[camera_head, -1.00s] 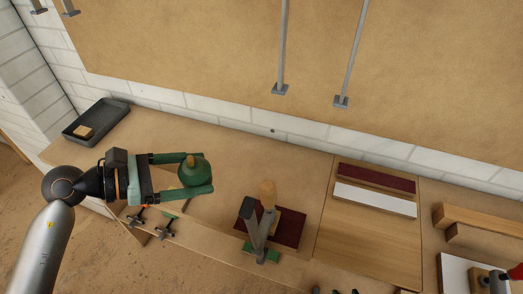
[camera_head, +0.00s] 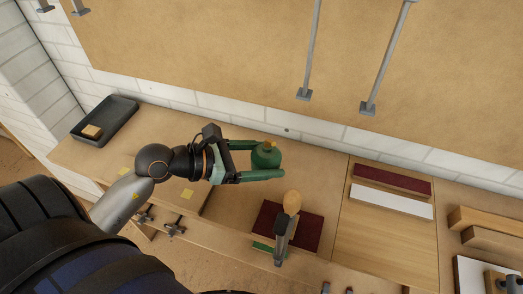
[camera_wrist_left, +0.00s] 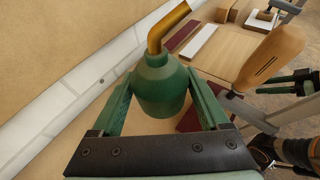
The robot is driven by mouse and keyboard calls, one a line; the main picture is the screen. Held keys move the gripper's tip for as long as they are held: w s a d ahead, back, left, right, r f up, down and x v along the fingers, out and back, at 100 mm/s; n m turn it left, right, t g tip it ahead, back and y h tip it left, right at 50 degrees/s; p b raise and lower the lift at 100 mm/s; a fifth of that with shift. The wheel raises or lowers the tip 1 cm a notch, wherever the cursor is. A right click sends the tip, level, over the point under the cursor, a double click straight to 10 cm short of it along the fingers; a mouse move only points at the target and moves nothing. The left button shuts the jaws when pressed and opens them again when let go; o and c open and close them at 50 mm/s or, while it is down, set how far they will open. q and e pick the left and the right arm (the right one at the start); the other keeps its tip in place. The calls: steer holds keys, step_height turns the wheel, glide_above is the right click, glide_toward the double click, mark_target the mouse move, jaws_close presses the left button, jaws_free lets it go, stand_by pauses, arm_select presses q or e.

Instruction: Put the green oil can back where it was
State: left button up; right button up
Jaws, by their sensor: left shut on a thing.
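The green oil can (camera_head: 266,157) has a rounded body and a brass spout, which shows clearly in the left wrist view (camera_wrist_left: 165,30). My left gripper (camera_head: 268,160) is shut on the can's body, one green finger on each side. The can is over the back of the workbench (camera_head: 120,160), left of the dark red board. I cannot tell whether its base touches the bench; its underside is hidden.
A wooden-handled clamp (camera_head: 290,203) stands on a dark red board (camera_head: 310,231), right of the can. A dark tray (camera_head: 110,122) holds a small block at the far left. Strips (camera_head: 390,203) lie on a wooden panel at right.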

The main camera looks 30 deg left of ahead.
arm_select(q)
steer(key=shift+r+n+t+y, duration=0.3)
steer(key=shift+n+t, duration=0.1)
steer(key=shift+n, duration=0.2)
steer(key=w+a+f, duration=0.2)
steer(key=w+f, duration=0.1)
steer(key=w+a+f+b, duration=0.1)
steer(key=w+a+f, duration=0.2)
steer(key=w+a+f+b, duration=0.1)
steer(key=w+a+f, duration=0.2)
steer(key=w, duration=0.1)
steer(key=shift+a, duration=0.15)
steer(key=shift+w+a+f, duration=0.2)
steer(key=shift+w+f, duration=0.1)
steer(key=shift+f, duration=1.65)
steer(key=shift+f+b, duration=0.15)
steer(key=shift+b, duration=0.15)
steer(key=o, duration=1.3)
